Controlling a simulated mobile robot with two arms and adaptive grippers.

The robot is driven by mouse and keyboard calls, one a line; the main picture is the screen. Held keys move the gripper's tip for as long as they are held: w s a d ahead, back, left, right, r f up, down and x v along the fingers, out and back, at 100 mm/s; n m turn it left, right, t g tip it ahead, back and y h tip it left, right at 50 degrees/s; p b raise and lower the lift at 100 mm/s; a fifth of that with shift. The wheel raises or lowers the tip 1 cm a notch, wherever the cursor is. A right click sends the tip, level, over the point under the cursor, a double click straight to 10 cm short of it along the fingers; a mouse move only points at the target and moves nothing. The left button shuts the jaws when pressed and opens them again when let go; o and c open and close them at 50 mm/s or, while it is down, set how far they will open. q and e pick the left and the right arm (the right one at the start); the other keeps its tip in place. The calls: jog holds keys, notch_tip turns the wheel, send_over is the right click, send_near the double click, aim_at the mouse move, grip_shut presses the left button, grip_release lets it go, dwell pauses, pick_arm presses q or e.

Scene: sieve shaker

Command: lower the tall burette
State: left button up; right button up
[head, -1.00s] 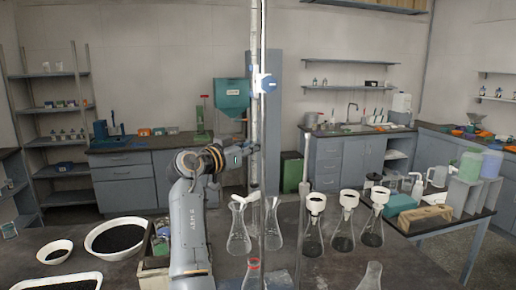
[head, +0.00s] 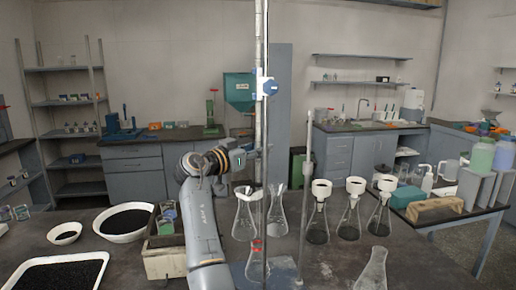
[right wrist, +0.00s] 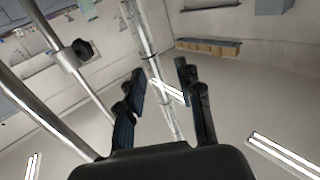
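The tall burette (head: 258,130) is an upright glass tube whose top runs out of the head view. It stands beside a thin stand rod (head: 265,205), with a blue-and-white clamp (head: 268,87) high up. My right gripper (head: 245,158) is at the burette's left side, below that clamp. In the right wrist view the burette (right wrist: 146,40) runs through the gap between the fingers of my right gripper (right wrist: 162,82). The fingers are open, with space on both sides of the tube. The burette's lower end is hard to make out behind the flasks. My left gripper is not visible.
Flasks (head: 245,222) stand near the stand, several with white funnels (head: 321,188). A shorter upright tube (head: 307,160) stands right of the burette. Bowls of dark grains (head: 126,220) and a wooden box (head: 165,262) are on the left. A dark knob (right wrist: 82,48) is on a nearby rod.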

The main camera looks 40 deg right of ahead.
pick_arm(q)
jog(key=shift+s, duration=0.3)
pick_arm(e)
jog(key=s+a, duration=0.1)
jog(key=a, duration=1.1)
jog(key=shift+s, duration=0.25)
jog(key=shift+r, duration=0.15)
